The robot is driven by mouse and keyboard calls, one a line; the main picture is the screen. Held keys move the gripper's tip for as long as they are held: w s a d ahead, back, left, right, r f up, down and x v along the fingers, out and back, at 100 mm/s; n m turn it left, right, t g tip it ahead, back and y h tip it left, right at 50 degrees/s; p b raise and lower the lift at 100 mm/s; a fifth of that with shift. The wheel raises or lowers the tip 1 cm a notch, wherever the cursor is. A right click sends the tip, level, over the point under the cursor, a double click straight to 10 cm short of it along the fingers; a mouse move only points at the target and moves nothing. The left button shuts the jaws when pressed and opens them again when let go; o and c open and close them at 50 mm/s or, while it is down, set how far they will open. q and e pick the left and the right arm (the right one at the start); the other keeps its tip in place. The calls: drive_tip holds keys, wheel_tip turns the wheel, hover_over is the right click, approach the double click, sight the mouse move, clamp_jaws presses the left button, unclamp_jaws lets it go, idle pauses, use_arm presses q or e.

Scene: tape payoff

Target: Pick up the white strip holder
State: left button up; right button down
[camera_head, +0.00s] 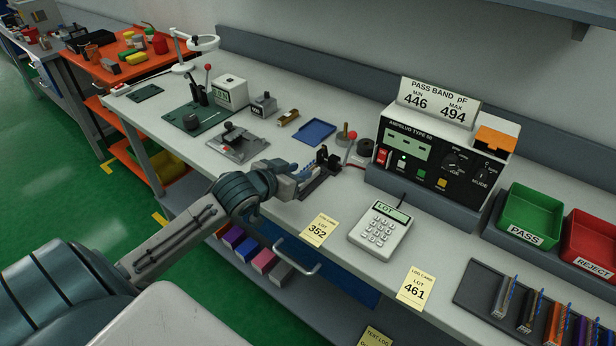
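A pale grey-white strip holder (502,300), with a blue strip showing at its top, stands at the left end of a row on a dark tray (472,292) at the right of the bench. It is the only whitish holder I can make out there. My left gripper (300,176) is far to its left, over the bench's front part beside a small black fixture (320,181). Something blue shows at its fingertips, too small to identify. I cannot tell whether the fingers are open or shut. My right gripper is out of view.
Black (528,312) and orange (556,324) holders stand beside the whitish one. A keypad (381,231), lot cards and a test meter (432,165) lie between my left gripper and the tray. Green (533,216) and red (590,246) bins stand behind the tray.

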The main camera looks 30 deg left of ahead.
sight(303, 169)
use_arm(q)
drive_tip(key=shift+p+x, duration=0.6)
drive_tip(key=shift+x, duration=2.1)
drive_tip(key=shift+a, duration=0.25)
drive_tip(key=shift+c, duration=0.2)
clamp_jaws()
